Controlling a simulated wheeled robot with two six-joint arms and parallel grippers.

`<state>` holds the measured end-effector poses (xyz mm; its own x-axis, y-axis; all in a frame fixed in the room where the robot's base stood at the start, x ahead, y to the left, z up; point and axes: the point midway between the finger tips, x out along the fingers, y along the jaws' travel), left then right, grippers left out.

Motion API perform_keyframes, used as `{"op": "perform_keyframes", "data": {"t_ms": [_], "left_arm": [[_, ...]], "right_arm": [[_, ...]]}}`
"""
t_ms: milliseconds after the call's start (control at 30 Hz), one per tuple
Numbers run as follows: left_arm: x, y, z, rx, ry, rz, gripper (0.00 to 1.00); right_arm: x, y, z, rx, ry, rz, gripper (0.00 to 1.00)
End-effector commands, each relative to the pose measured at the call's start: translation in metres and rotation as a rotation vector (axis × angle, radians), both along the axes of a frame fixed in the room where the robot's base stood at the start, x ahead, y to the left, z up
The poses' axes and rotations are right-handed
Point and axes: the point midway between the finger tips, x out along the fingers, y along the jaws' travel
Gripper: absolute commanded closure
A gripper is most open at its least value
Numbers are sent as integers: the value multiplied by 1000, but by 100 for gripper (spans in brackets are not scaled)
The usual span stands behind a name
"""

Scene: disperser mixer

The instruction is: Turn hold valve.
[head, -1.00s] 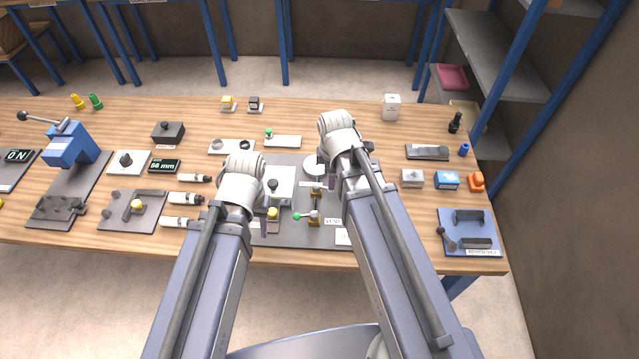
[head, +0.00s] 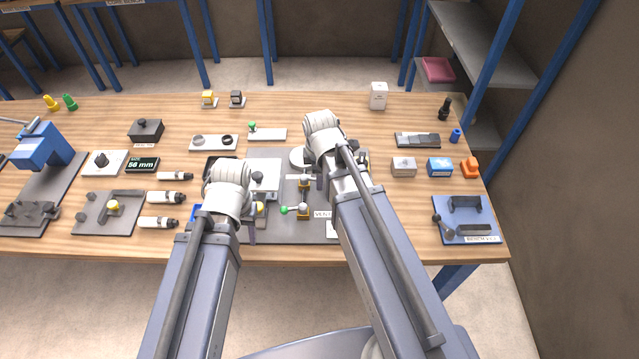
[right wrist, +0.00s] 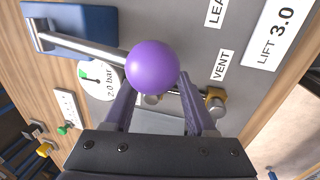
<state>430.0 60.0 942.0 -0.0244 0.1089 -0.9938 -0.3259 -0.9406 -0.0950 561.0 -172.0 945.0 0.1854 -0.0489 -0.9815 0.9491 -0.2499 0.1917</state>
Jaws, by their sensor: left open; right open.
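The grey valve plate (head: 283,235) lies mid-table, partly covered by my arms. A green-knobbed lever valve (head: 303,210) sits on it beside the VENT label (head: 323,214), with another brass valve (head: 303,184) just behind. In the right wrist view a purple ball knob (right wrist: 152,67) is close to the camera, at the tips of my right gripper (right wrist: 156,90). The jaws stand apart; contact with the knob is unclear. A brass fitting (right wrist: 215,101) is beside the VENT label there. My left gripper (head: 254,232) is open over the plate's left part. No HOLD label is readable.
A round gauge (right wrist: 98,80) marked 2.0 bar and a blue block (right wrist: 75,28) with a metal bar lie near the knob. Bare wood shows right of my right arm.

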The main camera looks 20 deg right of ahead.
Motion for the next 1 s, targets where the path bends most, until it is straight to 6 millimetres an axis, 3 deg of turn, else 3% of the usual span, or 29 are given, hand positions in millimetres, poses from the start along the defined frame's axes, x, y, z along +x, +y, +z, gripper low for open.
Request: {"op": "perform_keyframes", "data": {"t_ms": [100,400,900,1000], "left_arm": [[0,0,-12,0,0,0,50],[0,0,-11,0,0,0,50],[0,0,-11,0,0,0,50],[0,0,-11,0,0,0,50]], "right_arm": [[2,-1,-12,0,0,0,44],[2,-1,-11,0,0,0,44],[2,-1,-11,0,0,0,99],[2,-1,-11,0,0,0,100]]}}
